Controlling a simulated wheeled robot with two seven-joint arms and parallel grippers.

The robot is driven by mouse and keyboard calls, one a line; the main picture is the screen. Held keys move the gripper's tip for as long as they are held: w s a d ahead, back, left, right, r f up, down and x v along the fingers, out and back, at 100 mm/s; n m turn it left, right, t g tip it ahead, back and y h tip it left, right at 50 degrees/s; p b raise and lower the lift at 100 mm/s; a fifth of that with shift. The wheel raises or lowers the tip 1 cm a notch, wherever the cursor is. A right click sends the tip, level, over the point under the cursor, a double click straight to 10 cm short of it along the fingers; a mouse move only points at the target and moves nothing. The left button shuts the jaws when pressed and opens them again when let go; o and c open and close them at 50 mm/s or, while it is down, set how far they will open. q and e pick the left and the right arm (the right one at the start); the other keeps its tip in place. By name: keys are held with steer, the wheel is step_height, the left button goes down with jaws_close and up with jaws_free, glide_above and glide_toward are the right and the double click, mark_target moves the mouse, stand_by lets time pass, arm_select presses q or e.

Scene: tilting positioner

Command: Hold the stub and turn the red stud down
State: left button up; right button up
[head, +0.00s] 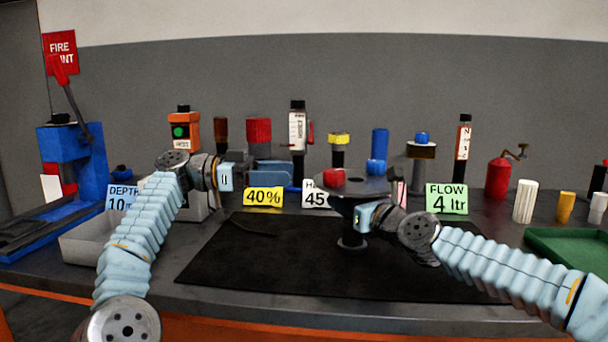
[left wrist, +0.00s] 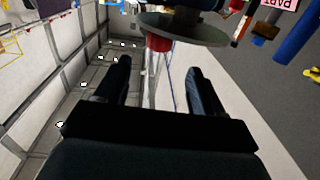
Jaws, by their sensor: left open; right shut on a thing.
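The tilting positioner shows its flat round plate (head: 362,184) roughly level above the dark mat. The red stud (head: 333,177) stands upright on the plate's left side. My left gripper (head: 246,178) is open and empty, left of the plate and pointing towards it. In the left wrist view, which is turned over, the red stud (left wrist: 158,42) and plate edge (left wrist: 190,32) lie beyond the open fingers, apart from them. My right gripper (head: 345,206) is shut just below the plate, on what appears to be the stub, which the fingers and plate hide.
The positioner's round foot (head: 351,244) stands on the dark mat (head: 250,260), whose left part is clear. Sign cards, such as the yellow one (head: 263,197), stand behind. A grey tray (head: 88,243) is left, a green tray (head: 570,245) right.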

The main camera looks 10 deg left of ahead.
arm_select(q)
steer(key=shift+a, duration=0.5)
steer(key=shift+o, duration=0.2)
